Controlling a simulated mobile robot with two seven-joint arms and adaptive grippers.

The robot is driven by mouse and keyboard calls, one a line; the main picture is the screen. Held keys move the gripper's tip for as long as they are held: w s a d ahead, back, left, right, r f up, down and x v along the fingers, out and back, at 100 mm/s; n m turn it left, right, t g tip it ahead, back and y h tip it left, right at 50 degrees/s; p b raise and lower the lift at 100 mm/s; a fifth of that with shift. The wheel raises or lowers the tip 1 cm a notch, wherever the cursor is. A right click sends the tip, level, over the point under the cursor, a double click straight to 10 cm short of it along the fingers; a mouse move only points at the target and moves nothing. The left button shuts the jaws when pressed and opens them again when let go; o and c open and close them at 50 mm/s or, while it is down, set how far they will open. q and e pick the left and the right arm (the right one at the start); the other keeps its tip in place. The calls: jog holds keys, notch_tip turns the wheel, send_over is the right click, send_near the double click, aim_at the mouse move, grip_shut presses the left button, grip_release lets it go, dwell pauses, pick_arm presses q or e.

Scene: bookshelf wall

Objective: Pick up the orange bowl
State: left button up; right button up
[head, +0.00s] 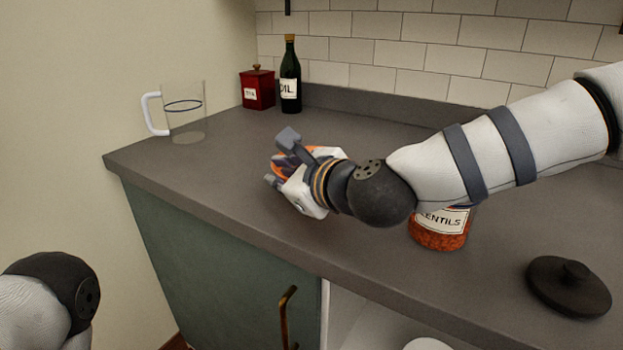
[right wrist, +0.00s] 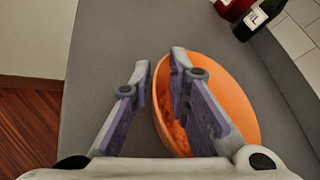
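The orange bowl (right wrist: 232,95) sits on the grey counter, and its inside shows in the right wrist view. In the head view it is mostly hidden behind my right gripper (head: 280,160), with only bits of orange showing. In the right wrist view my right gripper (right wrist: 160,72) has its fingers apart, one on each side of the bowl's near-left rim. One finger is over the inside of the bowl, the other outside it. I cannot tell whether either finger touches the rim. My left gripper is out of view; only part of my left arm shows at the lower left.
A glass pitcher (head: 187,118) stands at the counter's left end. A red tin (head: 258,90) and a dark oil bottle (head: 290,78) stand at the back. A lentils jar (head: 438,236) is under my right arm, and a black lid (head: 568,287) lies at the right.

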grip_shut()
jog(key=shift+r, duration=0.1)
